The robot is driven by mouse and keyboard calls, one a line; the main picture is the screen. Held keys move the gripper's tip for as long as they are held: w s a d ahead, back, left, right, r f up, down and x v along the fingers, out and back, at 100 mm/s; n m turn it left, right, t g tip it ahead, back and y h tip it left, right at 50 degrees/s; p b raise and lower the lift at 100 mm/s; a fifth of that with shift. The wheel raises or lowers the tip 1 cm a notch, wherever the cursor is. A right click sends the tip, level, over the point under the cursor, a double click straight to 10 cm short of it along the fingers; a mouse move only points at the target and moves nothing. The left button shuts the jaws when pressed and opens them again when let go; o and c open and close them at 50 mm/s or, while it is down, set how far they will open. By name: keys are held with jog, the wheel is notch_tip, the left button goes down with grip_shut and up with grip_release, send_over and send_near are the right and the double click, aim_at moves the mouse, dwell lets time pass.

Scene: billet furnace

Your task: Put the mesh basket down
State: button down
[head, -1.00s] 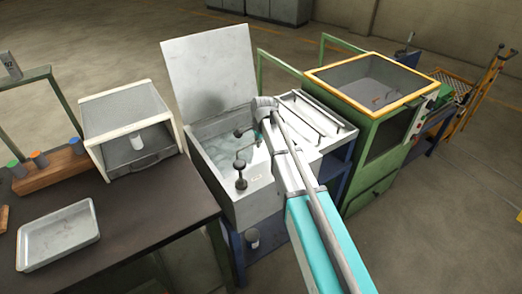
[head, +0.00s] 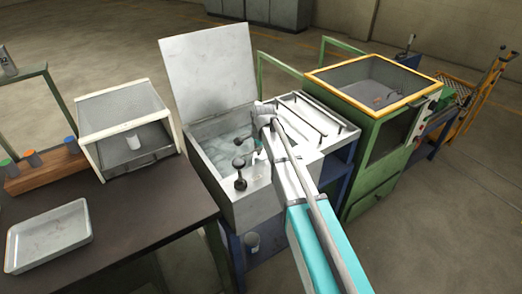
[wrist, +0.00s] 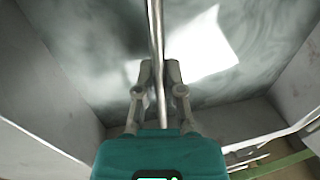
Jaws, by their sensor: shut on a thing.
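My gripper (wrist: 159,70) is shut on a thin metal rod (wrist: 155,25), which looks like the handle of the mesh basket. The basket's mesh body cannot be made out in either view. In the wrist view the gripper is over the open tank (wrist: 55,65), between its pale walls, with rippled liquid below. In the head view my arm reaches over the right side of the white tank (head: 248,208), and hides most of the gripper. Whether the basket touches the tank floor cannot be told.
The tank's lid (head: 208,70) stands raised at the back. A slatted rack (head: 308,118) adjoins the tank on the right, beside a green furnace (head: 385,140). On the left, a dark table (head: 130,215) bears a white tray (head: 50,235) and a mesh-topped box (head: 125,110).

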jog(key=shift+f, duration=0.15)
jog(key=c, duration=0.8)
grip_release()
jog(key=shift+o, duration=0.2)
jog(key=shift+r, duration=0.2)
notch_tip(320, 180, up, 12)
jog(key=s+d+p, duration=0.1)
jog(key=s+p, duration=0.1)
jog(key=p, duration=1)
jog(key=shift+d, duration=0.15)
jog(key=shift+f, duration=0.1)
jog(key=s+d+n, duration=0.1)
jog(key=s+d, duration=0.2)
jog(key=s+d+n, duration=0.2)
jog(key=s+d, duration=0.2)
jog(key=s+d+n, duration=0.2)
jog(key=s+d, duration=0.1)
jog(key=s, duration=0.1)
jog(key=shift+s+d+f+g+h, duration=0.15)
jog(key=shift+d+g+h, duration=0.15)
jog(key=shift+g, duration=0.1)
jog(key=s+d+n+g, duration=0.1)
jog(key=s+d+n, duration=0.5)
jog(key=s, duration=0.5)
jog(key=shift+s+d+h, duration=0.3)
jog(key=shift+s+d, duration=0.05)
jog(key=shift+d, duration=0.55)
